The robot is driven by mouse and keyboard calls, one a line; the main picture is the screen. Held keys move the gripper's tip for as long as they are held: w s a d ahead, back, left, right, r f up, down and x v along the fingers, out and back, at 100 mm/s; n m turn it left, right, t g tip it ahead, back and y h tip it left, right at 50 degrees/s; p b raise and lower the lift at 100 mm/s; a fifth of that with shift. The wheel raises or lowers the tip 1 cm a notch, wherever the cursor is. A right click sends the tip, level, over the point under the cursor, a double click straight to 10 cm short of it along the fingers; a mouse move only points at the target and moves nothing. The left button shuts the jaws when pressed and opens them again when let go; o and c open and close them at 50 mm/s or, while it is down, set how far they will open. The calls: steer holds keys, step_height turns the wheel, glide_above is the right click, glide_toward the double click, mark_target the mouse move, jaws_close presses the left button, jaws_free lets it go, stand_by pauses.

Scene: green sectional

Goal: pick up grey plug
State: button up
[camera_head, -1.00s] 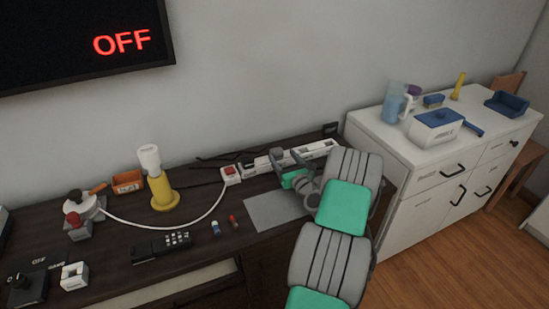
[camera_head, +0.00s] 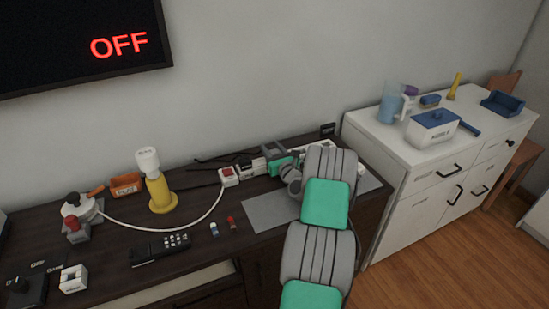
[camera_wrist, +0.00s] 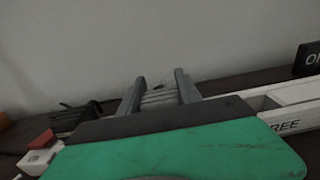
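My gripper (camera_head: 272,152) is at the back of the dark desk, over the white power strip (camera_head: 318,143). In the wrist view its two grey fingers (camera_wrist: 160,77) stand apart. A grey ribbed piece (camera_wrist: 160,97) shows between them, probably the grey plug; I cannot tell whether the fingers touch it. In the head view my gripper and arm hide the middle of the strip, and I cannot make out the plug there.
A white box with a red switch (camera_head: 228,176) ends the strip at left. A grey mat (camera_head: 268,212) is below my arm. The wall is close behind.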

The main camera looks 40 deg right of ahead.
jaws_close()
steer(key=shift+r, duration=0.15)
